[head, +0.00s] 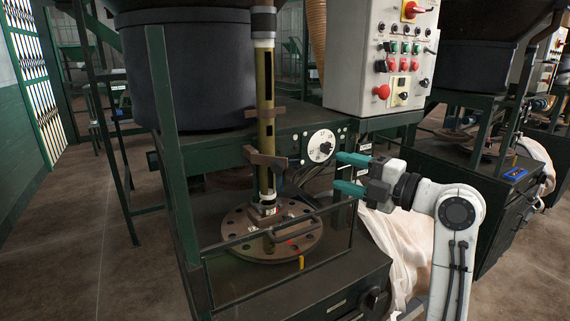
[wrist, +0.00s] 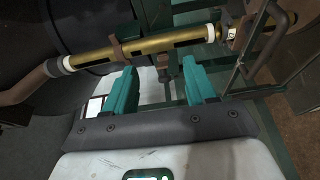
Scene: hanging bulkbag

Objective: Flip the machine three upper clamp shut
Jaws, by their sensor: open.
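A vertical brass tube (head: 265,90) stands in front of a green-framed machine in the head view. A brown upper clamp (head: 265,112) crosses it at mid-height, and a larger brown lower clamp (head: 266,158) sits below. I cannot tell whether either is latched, nor read the machine's number. My gripper (head: 339,172) is open and empty, right of the tube at about the lower clamp's height, its teal fingers pointing left. In the wrist view, the brass tube (wrist: 160,45) runs across the top beyond my open gripper (wrist: 160,68), apart from the fingers. A brown clamp (wrist: 117,48) shows on it.
A round dial (head: 320,146) is just left of my fingertips. A control box (head: 380,55) stands above my gripper. A bolted round flange (head: 240,244) with a dark bar lies below the tube. White bag cloth (head: 400,250) hangs below my gripper. Floor is clear at left.

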